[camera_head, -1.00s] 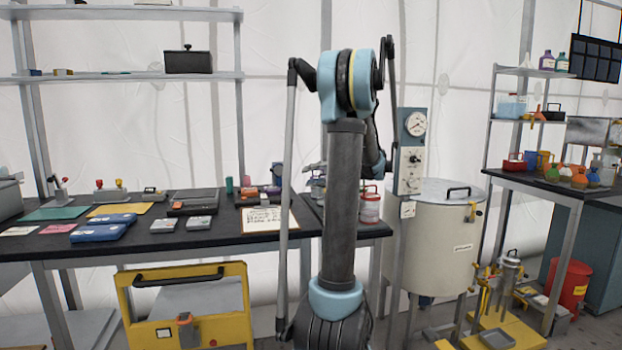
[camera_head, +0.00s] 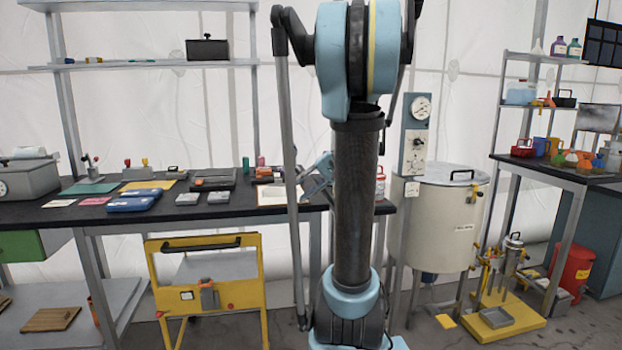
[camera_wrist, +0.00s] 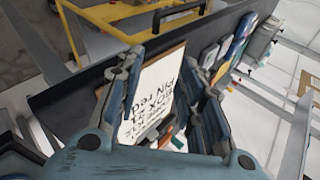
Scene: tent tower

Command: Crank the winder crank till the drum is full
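I cannot make out the winder, its crank or its drum in either view; my arm hides part of the bench. My gripper (camera_wrist: 165,88) has its two dark fingers spread wide in the wrist view, with nothing between them in contact. Behind the fingers lies a white sign board (camera_wrist: 150,100) with black lettering, on the dark bench. In the head view my wrist and gripper show partly beside the arm, above the right part of the bench, near the same sign board (camera_head: 272,194).
The dark bench (camera_head: 85,212) holds blue cases (camera_head: 133,200) and small boxes. A yellow frame (camera_head: 208,285) stands below its front. Right of my arm are a gauge panel (camera_head: 415,135) and a large cream tank (camera_head: 445,220). Floor shows between tank and yellow stand (camera_head: 495,322).

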